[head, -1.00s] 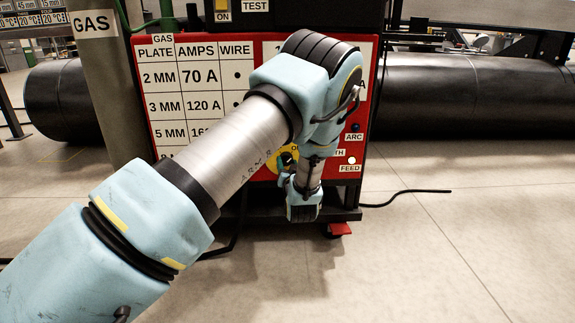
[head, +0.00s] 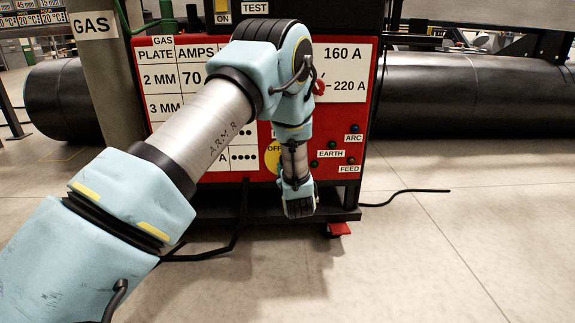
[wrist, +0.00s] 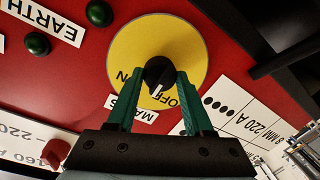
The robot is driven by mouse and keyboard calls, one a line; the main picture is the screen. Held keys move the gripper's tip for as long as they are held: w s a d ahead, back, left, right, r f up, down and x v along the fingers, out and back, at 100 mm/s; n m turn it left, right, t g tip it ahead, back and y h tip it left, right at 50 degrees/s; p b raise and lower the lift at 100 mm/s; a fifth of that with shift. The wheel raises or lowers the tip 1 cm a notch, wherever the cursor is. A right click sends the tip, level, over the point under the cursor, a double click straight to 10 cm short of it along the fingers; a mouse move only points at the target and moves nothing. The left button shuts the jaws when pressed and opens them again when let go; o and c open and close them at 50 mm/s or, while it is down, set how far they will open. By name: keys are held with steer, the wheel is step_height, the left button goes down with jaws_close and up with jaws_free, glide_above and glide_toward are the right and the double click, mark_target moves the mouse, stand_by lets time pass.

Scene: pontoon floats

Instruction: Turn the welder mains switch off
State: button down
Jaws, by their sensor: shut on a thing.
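The mains switch is a black rotary knob (wrist: 159,72) on a round yellow plate (wrist: 140,45) with ON and OFF lettering, above a MAINS label in the wrist view. In the head view, a sliver of the yellow plate (head: 272,158) shows beside OFF; my wrist hides the knob there. My gripper (wrist: 160,80) has its green fingers on either side of the knob, shut on it. The knob's white mark points toward the gripper's base, between ON and OFF, close to the OFF lettering.
The red welder panel (head: 345,130) carries dark ARC (head: 355,128) and EARTH (head: 332,144) lamps and a red dial (head: 318,88). A grey column (head: 108,85) stands left, large black pipe (head: 450,95) behind. A cable (head: 410,192) lies on open floor at right.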

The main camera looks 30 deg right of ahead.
steer(key=n, duration=0.4)
steer(key=n+b, duration=0.1)
steer(key=n, duration=0.3)
steer(key=shift+a+g+h, duration=0.1)
steer(key=shift+g+h, duration=0.3)
stand_by(0.4)
steer(key=shift+c, duration=1.4)
jaws_free()
steer(key=shift+r, duration=0.1)
steer(key=p+v, duration=0.3)
steer(key=v, duration=0.7)
steer(key=shift+s+a, duration=0.15)
steer(key=shift+s, duration=0.2)
